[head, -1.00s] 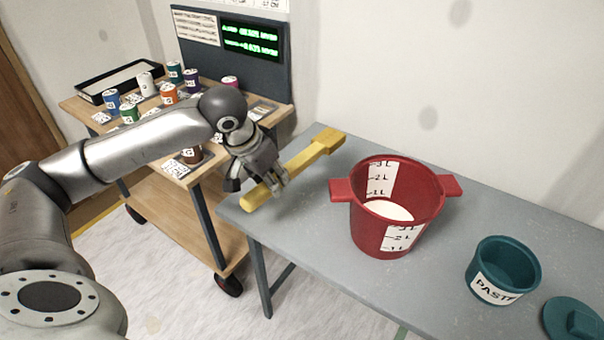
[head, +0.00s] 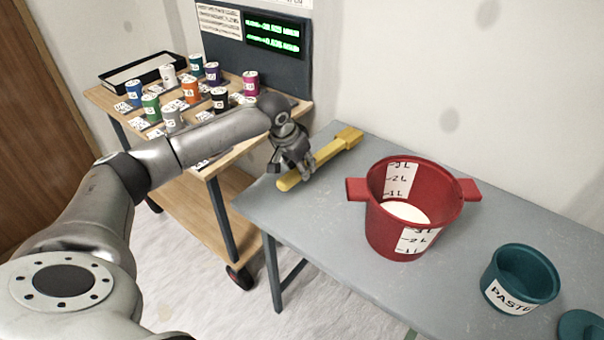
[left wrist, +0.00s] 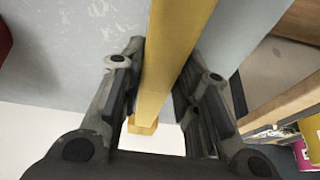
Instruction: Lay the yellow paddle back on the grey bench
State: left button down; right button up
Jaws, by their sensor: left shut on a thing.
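The yellow paddle (head: 330,157) is a long bar with a blocky far end, over the back left part of the grey bench (head: 300,235). My left gripper (head: 296,171) is shut on its handle near the near end. In the left wrist view the paddle (left wrist: 168,60) runs between the two fingers of my left gripper (left wrist: 166,80), with the bench surface behind it. I cannot tell whether the paddle touches the bench or hangs just above it. My right gripper is not in view.
A red bucket (head: 385,225) with white contents stands right of the paddle. A teal paste pot (head: 538,275) and a teal lid (head: 582,325) are further right. A wooden cart (head: 190,205) with several small cans stands left of the bench. The bench's front left is clear.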

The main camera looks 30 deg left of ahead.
pick_arm(q)
jog(key=x, duration=0.1)
jog(key=p+x, duration=0.1)
jog(key=x, duration=0.1)
jog(key=shift+s+a+p, duration=0.15)
jog(key=shift+a+p, duration=0.1)
jog(key=shift+p, duration=0.05)
jog(key=shift+f, duration=0.45)
jog(key=c, duration=1.1)
grip_release()
jog(key=shift+f+b, duration=0.35)
jog(key=shift+b, duration=0.35)
jog(key=shift+r+b, duration=0.1)
jog(key=shift+b, duration=0.25)
jog(key=v, duration=1.1)
jog(key=shift+p, duration=0.4)
